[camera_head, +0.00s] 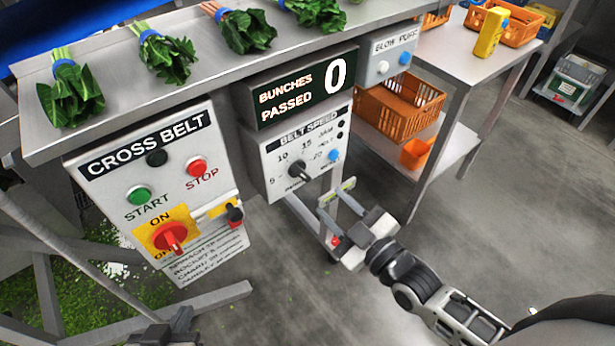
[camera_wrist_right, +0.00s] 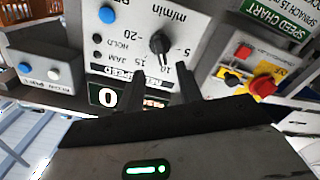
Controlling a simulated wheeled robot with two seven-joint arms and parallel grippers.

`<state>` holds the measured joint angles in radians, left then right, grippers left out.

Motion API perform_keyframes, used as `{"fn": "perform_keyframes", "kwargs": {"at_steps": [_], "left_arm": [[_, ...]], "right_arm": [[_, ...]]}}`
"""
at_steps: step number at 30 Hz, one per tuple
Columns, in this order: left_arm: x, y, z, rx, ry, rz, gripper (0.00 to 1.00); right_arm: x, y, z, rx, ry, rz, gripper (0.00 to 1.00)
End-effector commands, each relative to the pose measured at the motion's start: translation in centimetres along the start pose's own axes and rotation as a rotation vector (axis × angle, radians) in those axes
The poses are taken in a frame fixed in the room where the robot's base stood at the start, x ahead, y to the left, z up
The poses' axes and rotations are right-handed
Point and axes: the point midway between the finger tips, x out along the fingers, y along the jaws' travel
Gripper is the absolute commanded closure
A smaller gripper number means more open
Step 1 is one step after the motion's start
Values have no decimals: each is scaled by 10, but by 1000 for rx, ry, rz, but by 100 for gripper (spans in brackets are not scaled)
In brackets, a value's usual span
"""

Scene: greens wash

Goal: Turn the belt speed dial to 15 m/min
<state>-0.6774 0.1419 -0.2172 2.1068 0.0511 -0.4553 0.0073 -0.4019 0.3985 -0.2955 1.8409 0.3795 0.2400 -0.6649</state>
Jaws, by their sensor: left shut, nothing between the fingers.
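The belt speed dial (camera_head: 299,171) is a black knob on a white panel (camera_head: 272,172) marked 5, 10, 15 and 20. It also shows in the right wrist view (camera_wrist_right: 159,42), where the panel appears upside down. My right gripper (camera_head: 334,200) is open and empty, just right of and in front of the panel. In the right wrist view its two dark fingers (camera_wrist_right: 160,82) stand apart, short of the dial and not touching it. My left gripper (camera_head: 168,332) is shut at the bottom edge, partly cut off.
The cross belt panel (camera_head: 150,165) with start, stop and a red switch (camera_head: 170,237) stands left of the dial panel. A counter (camera_head: 300,88) reads 0 above it. Greens bunches (camera_head: 165,57) lie on the metal counter. Orange crates (camera_head: 398,108) and a table stand right.

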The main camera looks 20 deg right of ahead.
Motion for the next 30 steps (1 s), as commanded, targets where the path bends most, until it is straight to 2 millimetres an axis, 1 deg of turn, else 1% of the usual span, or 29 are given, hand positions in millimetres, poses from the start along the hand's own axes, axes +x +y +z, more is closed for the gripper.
{"fn": "perform_keyframes", "kwargs": {"at_steps": [1,6,9,12,18,26,27,30], "left_arm": [[0,0,-1,1,1,0,100],[0,0,-1,2,2,0,100],[0,0,-1,3,2,0,100],[0,0,-1,3,3,0,100],[0,0,-1,2,4,1,100],[0,0,-2,2,5,0,100],[0,0,-2,2,5,0,100],[0,0,-2,2,5,0,100]], "right_arm": [[13,1,-2,1,5,3,65],[48,0,-1,1,2,1,65],[65,0,-1,3,3,1,65],[77,0,0,2,1,0,65],[88,-1,0,2,0,-1,65],[88,-1,0,2,-1,-2,65],[88,-1,0,2,-1,-1,76],[88,-1,0,2,0,-1,100]]}}
